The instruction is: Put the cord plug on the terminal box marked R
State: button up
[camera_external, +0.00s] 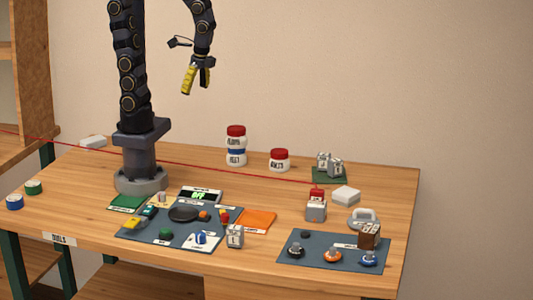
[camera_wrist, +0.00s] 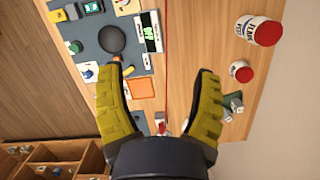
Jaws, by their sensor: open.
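My gripper (camera_external: 197,82) hangs open and empty, high above the back of the table; its yellow fingers (camera_wrist: 161,72) are spread in the wrist view. A grey box (camera_external: 316,211) with a red piece (camera_external: 317,194) on top stands right of centre. A thin red line reaches this red piece, which may be the cord plug. Another grey box (camera_external: 235,237) with a dark mark stands at the front middle. Two more grey boxes (camera_external: 335,169) stand close together on a green mat at the back. I cannot read which box is marked R.
A dark mat (camera_external: 130,236) with a pan and small items lies front left, beside an orange sheet (camera_external: 258,219). Another mat (camera_external: 300,262) holds several knobs front right. Red-lidded jars (camera_external: 236,146) stand at the back. A white block (camera_external: 346,195) is near the red-topped box.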

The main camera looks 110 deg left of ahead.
jog(key=s+n, duration=0.3)
jog(key=s, duration=0.4)
jog(key=shift+r+t, duration=0.15)
jog(key=shift+t, duration=0.25)
jog(key=shift+d, duration=0.1)
dwell(0.5)
